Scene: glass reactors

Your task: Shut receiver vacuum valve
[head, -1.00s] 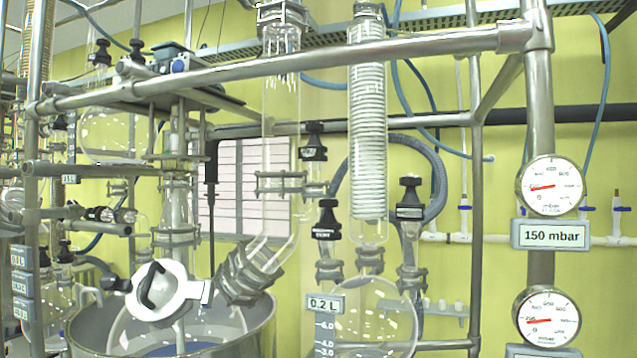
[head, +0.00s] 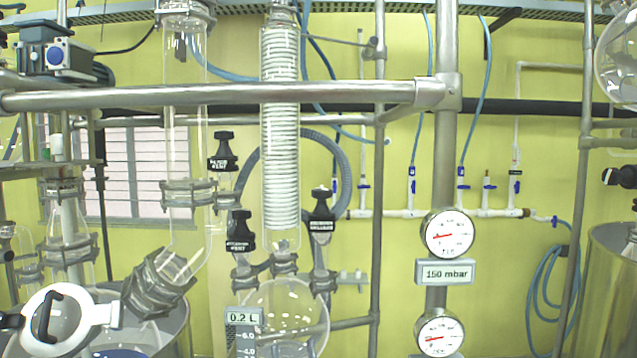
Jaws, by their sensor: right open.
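Three black-handled valves with small white lettering stand around the condenser. One handle (head: 321,220) is on the right neck of the round glass receiver (head: 285,310). Another (head: 240,235) is on its left neck, and the third (head: 223,153) is higher, beside the glass column. The lettering is too small to read surely, so I cannot tell which is the receiver vacuum valve, nor whether any is open or shut. The receiver carries a "0.2 L" tag (head: 243,317). Neither gripper can be made out in the head view.
A horizontal steel rail (head: 230,97) crosses in front of the glassware, above the valves. A steel post (head: 445,150) with a round gauge (head: 448,234) and a "150 mbar" plate (head: 446,272) stands to the right. A white lid with a black handle (head: 65,322) is at lower left.

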